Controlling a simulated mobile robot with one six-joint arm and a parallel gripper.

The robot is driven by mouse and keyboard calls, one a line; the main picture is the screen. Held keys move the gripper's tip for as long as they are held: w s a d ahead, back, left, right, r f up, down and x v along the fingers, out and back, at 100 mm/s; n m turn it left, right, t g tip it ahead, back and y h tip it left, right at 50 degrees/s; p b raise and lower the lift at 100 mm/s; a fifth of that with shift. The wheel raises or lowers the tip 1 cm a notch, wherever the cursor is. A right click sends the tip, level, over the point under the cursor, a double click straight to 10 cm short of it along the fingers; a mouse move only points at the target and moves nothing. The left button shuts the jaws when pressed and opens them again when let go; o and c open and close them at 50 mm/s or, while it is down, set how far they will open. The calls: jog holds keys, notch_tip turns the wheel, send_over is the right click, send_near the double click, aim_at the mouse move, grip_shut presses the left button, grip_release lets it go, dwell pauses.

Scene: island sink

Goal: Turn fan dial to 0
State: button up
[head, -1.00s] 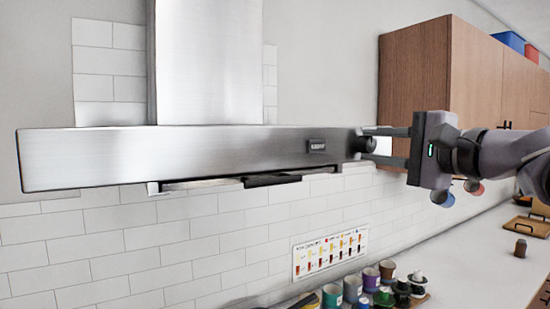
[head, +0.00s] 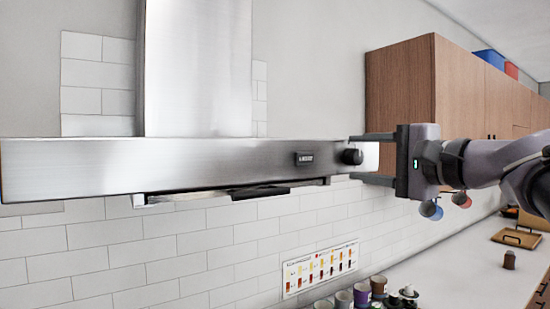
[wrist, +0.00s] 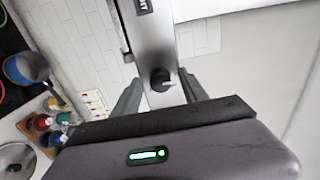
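The fan dial (head: 351,156) is a small black knob at the right end of the front face of the steel range hood (head: 80,165). In the wrist view the dial (wrist: 160,79) lies between and just beyond the fingertips, with a small light pointer mark on its right side. My gripper (head: 358,158) is open in front of the dial, one finger above its level and one below. I cannot read any numbers around the dial.
A dark label (head: 304,158) sits left of the dial. Wooden cabinets (head: 400,92) hang behind my arm. A counter (head: 450,270) below holds cups (head: 361,294), a small brown jar (head: 509,259) and a wooden tray (head: 516,238). The space before the hood is clear.

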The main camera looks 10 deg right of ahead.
jog(key=v, duration=1.7)
jog(key=shift+s, duration=0.2)
jog(key=shift+d, duration=0.1)
